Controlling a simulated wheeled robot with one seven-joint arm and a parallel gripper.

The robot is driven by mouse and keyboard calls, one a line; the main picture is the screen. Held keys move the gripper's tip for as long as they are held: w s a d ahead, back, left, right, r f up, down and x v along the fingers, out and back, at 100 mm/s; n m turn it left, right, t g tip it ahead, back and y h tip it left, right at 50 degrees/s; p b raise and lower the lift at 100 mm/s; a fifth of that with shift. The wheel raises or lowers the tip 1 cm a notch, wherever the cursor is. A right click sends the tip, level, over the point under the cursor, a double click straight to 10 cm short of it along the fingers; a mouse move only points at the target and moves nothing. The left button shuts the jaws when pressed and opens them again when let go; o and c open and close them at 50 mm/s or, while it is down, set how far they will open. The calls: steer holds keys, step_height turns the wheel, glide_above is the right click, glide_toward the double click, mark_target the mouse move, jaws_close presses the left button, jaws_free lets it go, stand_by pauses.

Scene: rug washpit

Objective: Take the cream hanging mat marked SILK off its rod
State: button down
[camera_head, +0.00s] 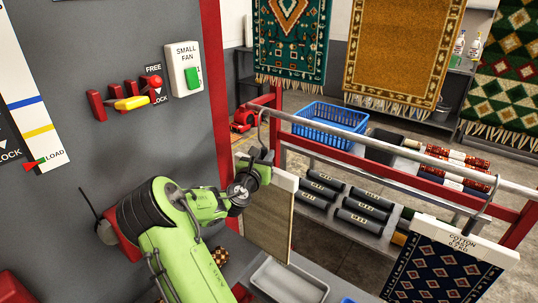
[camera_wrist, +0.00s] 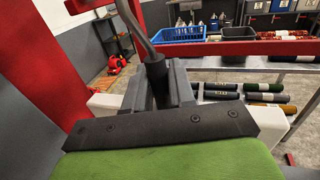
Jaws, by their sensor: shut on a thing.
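My gripper (camera_head: 262,158) is shut on the hook stem of a hanging mat; the dark stem shows between the fingers in the wrist view (camera_wrist: 157,72). The tan-cream mat (camera_head: 266,215) hangs upright below my gripper from a white hanger bar (camera_head: 284,179). Parts of this bar show at both sides in the wrist view (camera_wrist: 104,104). No SILK marking is legible from here. The grey hook (camera_head: 263,117) rises to the left end of the metal rod (camera_head: 385,148); I cannot tell whether it still bears on the rod.
A dark blue patterned mat marked COTTON (camera_head: 440,270) hangs farther right on the rod. A red rail (camera_head: 365,170) runs below the rod. The grey wall panel (camera_head: 120,55) with switches stands close at left. A blue basket (camera_head: 330,118) and dark rolls lie behind.

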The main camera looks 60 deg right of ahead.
steer(key=shift+w+a+b, duration=0.15)
steer(key=shift+a, duration=0.95)
steer(key=shift+w+a+b, duration=0.15)
steer(key=shift+a, duration=0.9)
steer(key=shift+r, duration=0.1)
